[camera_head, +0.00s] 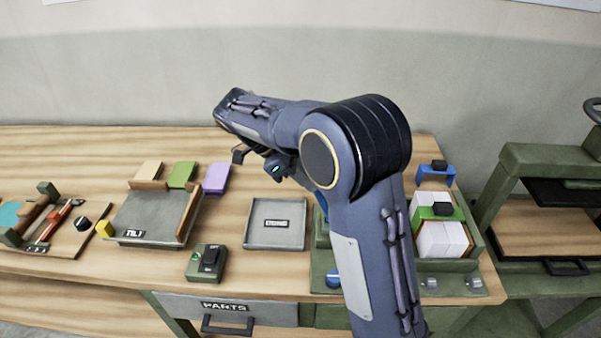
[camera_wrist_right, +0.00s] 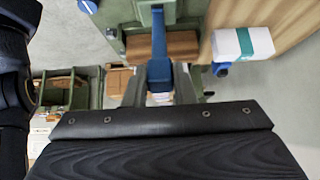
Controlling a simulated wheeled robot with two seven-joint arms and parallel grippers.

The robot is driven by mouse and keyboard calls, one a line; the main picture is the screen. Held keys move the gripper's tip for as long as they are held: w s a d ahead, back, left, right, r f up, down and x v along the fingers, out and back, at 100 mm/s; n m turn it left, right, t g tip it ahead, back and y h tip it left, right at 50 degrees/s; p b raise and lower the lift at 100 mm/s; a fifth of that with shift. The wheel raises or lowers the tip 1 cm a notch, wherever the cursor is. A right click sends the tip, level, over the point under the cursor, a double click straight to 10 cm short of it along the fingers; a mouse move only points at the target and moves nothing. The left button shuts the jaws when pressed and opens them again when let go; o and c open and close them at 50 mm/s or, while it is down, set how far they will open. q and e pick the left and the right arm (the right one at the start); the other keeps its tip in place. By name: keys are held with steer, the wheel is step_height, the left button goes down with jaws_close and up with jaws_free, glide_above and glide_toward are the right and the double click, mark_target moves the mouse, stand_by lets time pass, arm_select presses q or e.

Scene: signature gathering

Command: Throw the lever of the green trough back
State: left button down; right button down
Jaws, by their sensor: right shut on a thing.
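The green trough (camera_head: 322,262) on the bench is largely hidden behind my right arm in the head view. In the right wrist view the green frame (camera_wrist_right: 135,48) shows with wood inside it. A long blue lever (camera_wrist_right: 159,42) runs down between the fingers of my right gripper (camera_wrist_right: 161,80), which is shut on it. A small patch of blue (camera_head: 320,201) shows beside my arm in the head view; the right fingertips are hidden there. My left gripper is not in view.
Right of my arm, white blocks with a green band (camera_head: 440,235) sit in a green holder, with a blue bracket (camera_head: 435,173) behind. A grey tray (camera_head: 275,235), a switch box (camera_head: 207,262) and a sloped tray (camera_head: 150,215) stand left. A green press (camera_head: 540,160) stands far right.

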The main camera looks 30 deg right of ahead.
steer(key=shift+w+a+f, duration=0.1)
steer(key=shift+a+f, duration=0.05)
steer(key=shift+a, duration=0.05)
stand_by(0.3)
steer(key=c, duration=1.2)
jaws_free()
steer(key=shift+w+a, duration=0.1)
steer(key=v, duration=0.7)
steer(key=shift+a+r+b, duration=0.2)
steer(key=shift+a+b, duration=0.1)
steer(key=shift+b, duration=0.05)
